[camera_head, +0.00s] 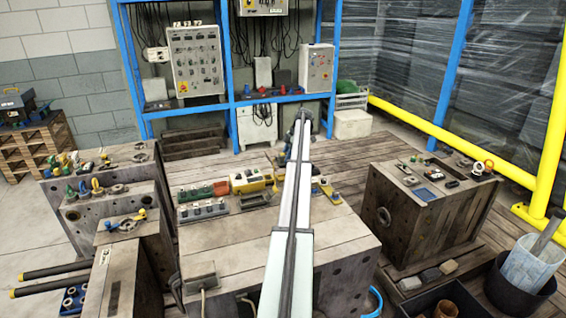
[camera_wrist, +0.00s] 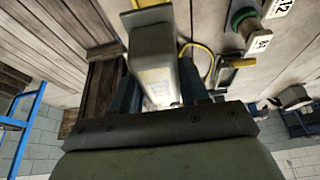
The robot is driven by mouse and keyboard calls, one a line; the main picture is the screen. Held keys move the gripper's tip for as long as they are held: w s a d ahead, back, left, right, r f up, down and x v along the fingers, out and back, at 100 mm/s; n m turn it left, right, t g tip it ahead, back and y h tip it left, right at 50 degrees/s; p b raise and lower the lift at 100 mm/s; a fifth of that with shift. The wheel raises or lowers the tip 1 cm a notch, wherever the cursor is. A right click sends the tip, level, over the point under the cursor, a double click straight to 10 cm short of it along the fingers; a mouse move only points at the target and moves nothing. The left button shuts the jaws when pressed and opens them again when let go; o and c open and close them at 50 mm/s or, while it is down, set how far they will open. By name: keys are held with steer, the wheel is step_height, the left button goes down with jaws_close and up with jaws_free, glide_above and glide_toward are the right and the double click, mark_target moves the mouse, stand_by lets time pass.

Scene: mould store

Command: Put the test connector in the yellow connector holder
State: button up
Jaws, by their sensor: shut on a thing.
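My gripper (camera_wrist: 157,92) is shut on a grey, box-shaped connector (camera_wrist: 150,45), which I take to be the test connector. It sits between the two dark blue fingers, with a paler, whitish end toward the palm. In the head view my arm hides most of the gripper and the connector. The yellow connector holder (camera_head: 251,182) stands on the middle wooden block, left of my arm, in a row with a red one and a green one. In the wrist view a bit of yellow shows at the top edge beyond the connector; I cannot tell what it is.
The middle block (camera_head: 340,235) also bears small labelled connectors (camera_head: 203,208) and loose parts right of my arm. Blocks with fittings stand left and right (camera_head: 425,215). A blue rack (camera_head: 235,100) stands behind. In the wrist view a yellow cable (camera_wrist: 208,60) lies right of the connector.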

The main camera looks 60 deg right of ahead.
steer(key=shift+f+n, duration=0.1)
steer(key=shift+n, duration=0.2)
steer(key=shift+f, duration=2.6)
steer(key=shift+f, duration=0.8)
stand_by(0.4)
steer(key=o, duration=1.7)
steer(key=shift+r, duration=0.15)
steer(key=shift+r, duration=3.65)
